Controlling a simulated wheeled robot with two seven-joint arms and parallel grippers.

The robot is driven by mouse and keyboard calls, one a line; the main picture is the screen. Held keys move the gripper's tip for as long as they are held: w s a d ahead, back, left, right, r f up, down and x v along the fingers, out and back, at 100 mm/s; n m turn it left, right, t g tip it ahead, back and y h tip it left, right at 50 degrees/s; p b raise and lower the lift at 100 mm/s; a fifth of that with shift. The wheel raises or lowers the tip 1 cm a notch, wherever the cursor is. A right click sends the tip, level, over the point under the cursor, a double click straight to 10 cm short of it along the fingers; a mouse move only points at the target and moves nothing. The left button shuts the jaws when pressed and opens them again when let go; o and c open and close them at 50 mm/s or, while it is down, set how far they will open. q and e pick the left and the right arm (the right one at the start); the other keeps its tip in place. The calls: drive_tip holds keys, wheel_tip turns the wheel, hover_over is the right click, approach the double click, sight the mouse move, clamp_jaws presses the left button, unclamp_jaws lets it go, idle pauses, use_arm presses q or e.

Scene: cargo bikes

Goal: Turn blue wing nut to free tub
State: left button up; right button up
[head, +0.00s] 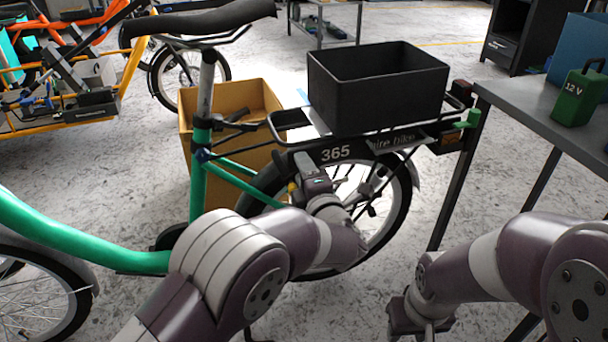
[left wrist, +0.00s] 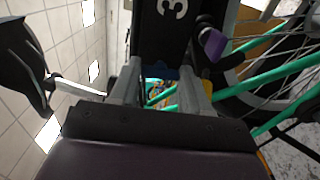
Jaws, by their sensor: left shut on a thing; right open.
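The black tub (head: 340,104) sits upright on the rear rack of the green bike, above the "365" plate. My right gripper (head: 410,318) is open, low at the right, away from the bike.
The rear wheel and green frame tubes (head: 250,185) are close to my left gripper. A cardboard box (head: 187,135) stands behind the bike. A grey table (head: 540,105) with a green 12 V box (head: 578,98) stands at the right. An orange cargo bike (head: 130,60) is at the back left.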

idle(0.4)
use_arm(q)
drive_tip(key=o, duration=1.1)
drive_tip(key=shift+c, duration=0.2)
drive_tip(key=v, duration=1.2)
drive_tip(key=shift+s, duration=0.4)
drive_tip(key=shift+w+d+p, duration=0.1)
drive_tip(key=shift+p, duration=0.2)
